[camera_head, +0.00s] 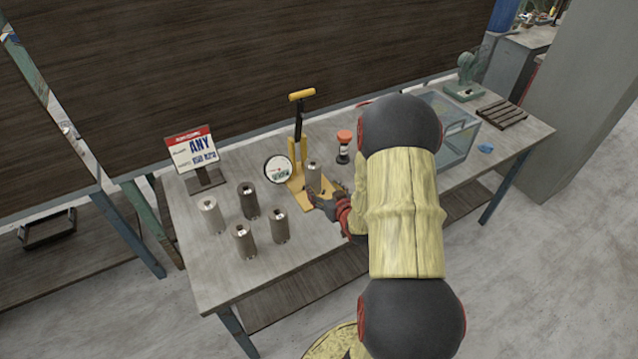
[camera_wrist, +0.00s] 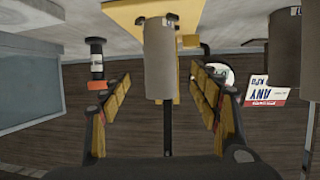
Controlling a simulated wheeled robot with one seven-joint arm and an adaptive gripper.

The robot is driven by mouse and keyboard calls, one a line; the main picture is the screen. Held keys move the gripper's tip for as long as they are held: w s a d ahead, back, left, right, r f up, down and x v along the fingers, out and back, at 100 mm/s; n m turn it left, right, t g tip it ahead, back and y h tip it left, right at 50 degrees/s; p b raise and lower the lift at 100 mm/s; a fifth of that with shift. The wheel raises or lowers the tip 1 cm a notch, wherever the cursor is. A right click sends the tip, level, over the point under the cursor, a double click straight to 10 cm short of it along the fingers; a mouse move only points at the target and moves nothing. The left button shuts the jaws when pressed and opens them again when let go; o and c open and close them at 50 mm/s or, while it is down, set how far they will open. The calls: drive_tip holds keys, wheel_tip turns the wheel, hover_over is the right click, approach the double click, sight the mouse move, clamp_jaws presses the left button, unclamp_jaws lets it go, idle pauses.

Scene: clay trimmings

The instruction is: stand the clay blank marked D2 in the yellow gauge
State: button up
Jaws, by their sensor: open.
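The yellow gauge (camera_head: 297,157) stands on the table, with a flat yellow base, an upright lever and a round white dial (camera_head: 279,169). A grey clay blank (camera_head: 314,176) stands upright at the gauge's base; its mark is not legible. My gripper (camera_head: 327,199) is open at this blank. In the wrist view, the blank (camera_wrist: 159,62) stands between the spread fingers of my gripper (camera_wrist: 160,92), with a gap on each side. The yellow base (camera_wrist: 125,14) shows behind it. Several other blanks (camera_head: 245,241) stand to the left; I cannot read which is D2.
A sign reading "ANY" (camera_head: 192,150) stands at the back left. A red-topped dark object (camera_head: 344,147) is right of the gauge. A clear glass-like box (camera_head: 458,140), a slatted rack (camera_head: 502,113) and a small green fan (camera_head: 464,78) are farther right.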

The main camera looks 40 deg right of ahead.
drive_tip(key=a+r+n+g+y, duration=0.1)
drive_tip(key=a+r+g, duration=0.1)
drive_tip(key=a+r, duration=0.6)
drive_tip(key=a+r+n+g, duration=0.1)
drive_tip(key=a+r, duration=0.4)
drive_tip(key=r, duration=0.5)
drive_tip(key=s+a+r+n+g+y, duration=0.1)
drive_tip(key=s+a+r, duration=0.3)
drive_tip(key=s+a, duration=0.6)
drive_tip(key=s+a+r+n+g+y, duration=0.1)
drive_tip(key=s+a+r, duration=0.4)
drive_tip(key=s+a, duration=0.5)
drive_tip(key=shift+s+a+r+g+y, duration=0.2)
drive_tip(key=shift+s+g+y, duration=0.45)
drive_tip(key=shift+g+y, duration=0.3)
wheel_tip(320, 180, down, 2)
drive_tip(key=shift+f+b, duration=0.15)
drive_tip(key=shift+b, duration=1)
